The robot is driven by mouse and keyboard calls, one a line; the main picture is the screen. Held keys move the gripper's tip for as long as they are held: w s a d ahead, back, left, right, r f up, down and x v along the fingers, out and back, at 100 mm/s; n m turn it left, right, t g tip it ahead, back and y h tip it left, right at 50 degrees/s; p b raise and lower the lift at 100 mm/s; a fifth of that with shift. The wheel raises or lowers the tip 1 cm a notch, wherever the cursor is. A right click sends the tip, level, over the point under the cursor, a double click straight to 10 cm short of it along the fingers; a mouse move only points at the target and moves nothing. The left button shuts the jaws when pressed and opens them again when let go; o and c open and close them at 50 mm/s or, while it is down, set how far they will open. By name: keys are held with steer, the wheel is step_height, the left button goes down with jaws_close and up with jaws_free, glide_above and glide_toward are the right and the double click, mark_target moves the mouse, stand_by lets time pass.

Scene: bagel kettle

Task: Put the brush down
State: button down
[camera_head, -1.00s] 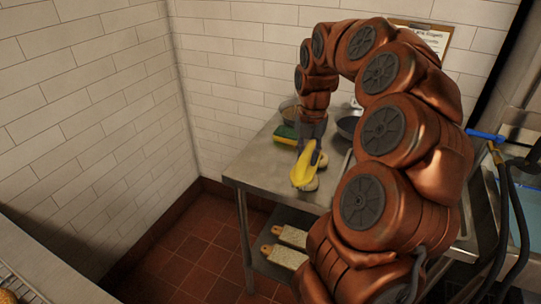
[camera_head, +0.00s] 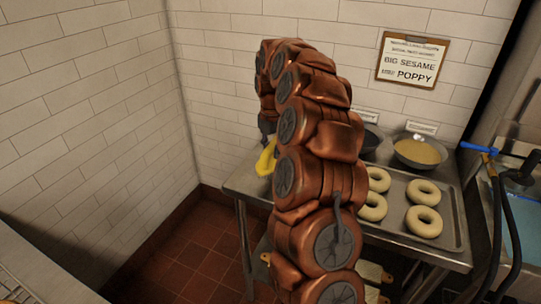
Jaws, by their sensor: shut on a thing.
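The brush (camera_head: 266,160) shows as a yellow piece at the left of the steel table (camera_head: 238,184), partly covered by my arm. My gripper (camera_head: 267,141) is shut on it from above, and the fingertips are mostly hidden behind my arm. I cannot tell whether the brush touches the tabletop.
A tray (camera_head: 455,215) with several pale bagels (camera_head: 424,221) fills the table's right part. Behind it are a bowl of seeds (camera_head: 420,151) and a dark bowl (camera_head: 371,139). A clipboard sign (camera_head: 411,60) hangs on the wall. A sink (camera_head: 517,215) stands at right.

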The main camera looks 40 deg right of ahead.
mark_target(271, 157)
steer(key=shift+w+a, duration=0.1)
steer(key=shift+w, duration=0.15)
steer(key=shift+f+p, duration=0.55)
steer(key=shift+f, duration=1.25)
steer(key=shift+f, duration=0.15)
steer(key=c, duration=1)
jaws_free()
steer(key=shift+o, duration=0.2)
step_height(271, 157, up, 11)
steer(key=shift+r+b, duration=0.2)
steer(key=shift+b, duration=0.9)
steer(key=shift+r, duration=0.4)
